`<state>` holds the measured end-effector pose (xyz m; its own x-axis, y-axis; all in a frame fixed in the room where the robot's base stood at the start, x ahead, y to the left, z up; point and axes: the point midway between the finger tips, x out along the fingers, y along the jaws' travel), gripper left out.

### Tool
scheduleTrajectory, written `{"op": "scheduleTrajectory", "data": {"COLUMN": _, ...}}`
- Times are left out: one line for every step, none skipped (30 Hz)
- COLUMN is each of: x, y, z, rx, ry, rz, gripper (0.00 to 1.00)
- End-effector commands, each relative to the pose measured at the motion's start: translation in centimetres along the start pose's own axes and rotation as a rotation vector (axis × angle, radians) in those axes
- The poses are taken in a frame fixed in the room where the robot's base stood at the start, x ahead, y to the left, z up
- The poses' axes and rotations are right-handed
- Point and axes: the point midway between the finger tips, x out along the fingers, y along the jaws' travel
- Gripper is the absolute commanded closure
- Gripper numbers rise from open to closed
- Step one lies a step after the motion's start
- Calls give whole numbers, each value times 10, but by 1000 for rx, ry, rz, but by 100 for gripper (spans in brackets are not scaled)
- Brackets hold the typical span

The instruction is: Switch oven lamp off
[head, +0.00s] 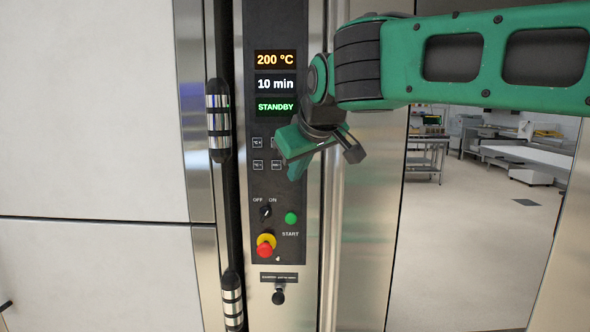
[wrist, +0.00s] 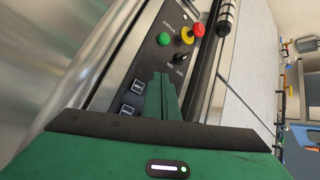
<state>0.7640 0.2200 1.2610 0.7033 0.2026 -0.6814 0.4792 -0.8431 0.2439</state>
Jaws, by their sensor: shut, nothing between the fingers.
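The oven's dark control panel (head: 258,190) stands upright in front of me. A small black rotary switch (head: 266,213) marked OFF and ON sits on its lower half; the switch also shows in the wrist view (wrist: 180,59). I cannot tell surely which mark it points to. No lamp label is readable. My green gripper (head: 296,176) is shut and empty, in front of the panel above the switch and apart from it. In the wrist view its closed fingers (wrist: 163,78) reach toward the panel near the switch.
A green START button (head: 291,218) and a red stop button (head: 265,248) on a yellow collar sit close to the switch. Square keys (head: 258,142) lie partly behind my gripper. The display (head: 276,106) reads STANDBY. A black knob (head: 279,296) is below. A vertical handle (head: 218,121) stands left.

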Motion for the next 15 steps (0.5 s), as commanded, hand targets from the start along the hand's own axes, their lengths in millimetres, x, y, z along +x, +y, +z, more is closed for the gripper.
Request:
{"op": "scheduleTrajectory", "data": {"x": 6, "y": 4, "z": -4, "rx": 1, "ry": -1, "rz": 1, "gripper": 100}}
{"op": "scheduleTrajectory", "data": {"x": 8, "y": 5, "z": -6, "rx": 1, "ry": -1, "rz": 1, "gripper": 100}}
{"op": "scheduleTrajectory", "data": {"x": 11, "y": 8, "z": -8, "rx": 1, "ry": -1, "rz": 1, "gripper": 100}}
{"op": "scheduleTrajectory", "data": {"x": 14, "y": 10, "z": -10, "rx": 0, "ry": -1, "rz": 1, "gripper": 100}}
{"op": "scheduleTrajectory", "data": {"x": 16, "y": 12, "z": -11, "rx": 1, "ry": -1, "rz": 2, "gripper": 100}}
{"op": "scheduleTrajectory", "data": {"x": 19, "y": 14, "z": -14, "rx": 1, "ry": -1, "rz": 2, "gripper": 100}}
{"op": "scheduleTrajectory", "data": {"x": 21, "y": 15, "z": -15, "rx": 1, "ry": -1, "rz": 1, "gripper": 100}}
{"op": "scheduleTrajectory", "data": {"x": 22, "y": 16, "z": -16, "rx": 1, "ry": -1, "rz": 1, "gripper": 100}}
{"op": "scheduleTrajectory", "data": {"x": 25, "y": 18, "z": -18, "rx": 1, "ry": -1, "rz": 1, "gripper": 100}}
{"op": "scheduleTrajectory", "data": {"x": 26, "y": 19, "z": -19, "rx": 1, "ry": -1, "rz": 1, "gripper": 100}}
{"op": "scheduleTrajectory", "data": {"x": 28, "y": 20, "z": -20, "rx": 1, "ry": -1, "rz": 1, "gripper": 100}}
{"op": "scheduleTrajectory", "data": {"x": 29, "y": 21, "z": -21, "rx": 1, "ry": -1, "rz": 1, "gripper": 100}}
{"op": "scheduleTrajectory", "data": {"x": 30, "y": 22, "z": -22, "rx": 1, "ry": -1, "rz": 0, "gripper": 100}}
{"op": "scheduleTrajectory", "data": {"x": 30, "y": 22, "z": -22, "rx": 1, "ry": 0, "rz": 0, "gripper": 100}}
{"op": "scheduleTrajectory", "data": {"x": 31, "y": 23, "z": -23, "rx": 1, "ry": 0, "rz": 0, "gripper": 100}}
